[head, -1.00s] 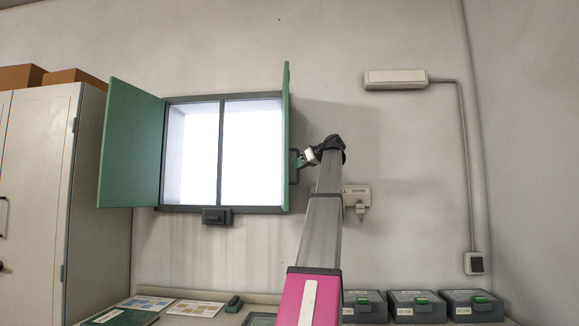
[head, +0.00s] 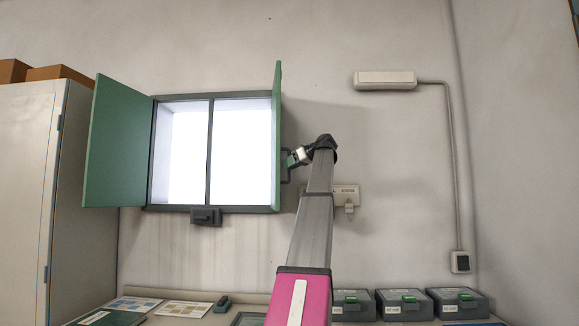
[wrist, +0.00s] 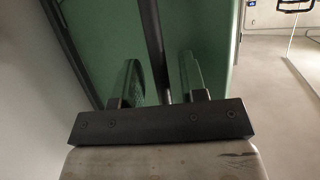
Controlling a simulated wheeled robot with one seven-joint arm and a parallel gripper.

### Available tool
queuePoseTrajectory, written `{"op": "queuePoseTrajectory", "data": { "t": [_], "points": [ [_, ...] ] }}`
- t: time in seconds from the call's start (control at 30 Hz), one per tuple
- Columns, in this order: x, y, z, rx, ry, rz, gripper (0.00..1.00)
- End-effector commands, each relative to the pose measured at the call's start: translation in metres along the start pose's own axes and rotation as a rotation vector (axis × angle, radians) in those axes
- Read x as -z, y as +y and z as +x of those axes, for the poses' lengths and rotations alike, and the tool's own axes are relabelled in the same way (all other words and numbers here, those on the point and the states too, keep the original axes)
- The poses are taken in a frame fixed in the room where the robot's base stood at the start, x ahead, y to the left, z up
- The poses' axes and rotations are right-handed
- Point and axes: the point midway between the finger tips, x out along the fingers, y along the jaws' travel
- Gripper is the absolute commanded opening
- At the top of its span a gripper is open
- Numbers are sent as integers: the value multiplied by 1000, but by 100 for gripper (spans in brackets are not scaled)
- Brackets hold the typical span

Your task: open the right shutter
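The right shutter (head: 278,140) is a green panel at the right side of the window, swung out from the wall and seen nearly edge-on in the head view. Its dark handle (head: 287,166) sticks out on the right face. My gripper (head: 294,160) is at this handle. In the wrist view my gripper (wrist: 163,82) has its two fingers apart, with the dark handle bar (wrist: 152,40) running between them. Gaps show beside the bar, so it does not look clamped. The green shutter face (wrist: 205,45) fills the background there.
The left shutter (head: 118,143) also stands swung out, near a grey cabinet (head: 25,180). A dark latch block (head: 205,216) sits under the window frame. A wall bracket (head: 346,193) is behind my arm. Several lidded boxes (head: 403,304) stand on the counter below.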

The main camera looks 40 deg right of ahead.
Motion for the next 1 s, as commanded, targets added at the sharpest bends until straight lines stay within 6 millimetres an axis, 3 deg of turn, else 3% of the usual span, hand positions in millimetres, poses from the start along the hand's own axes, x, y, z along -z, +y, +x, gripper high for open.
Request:
{"op": "queuePoseTrajectory", "data": {
  "t": [0.5,0.7,1.0],
  "points": [
    [0,1,-86,-2,-1,1,39],
    [0,1,-102,-1,0,1,39],
    [0,1,-104,-1,-1,1,39]
  ]
}}
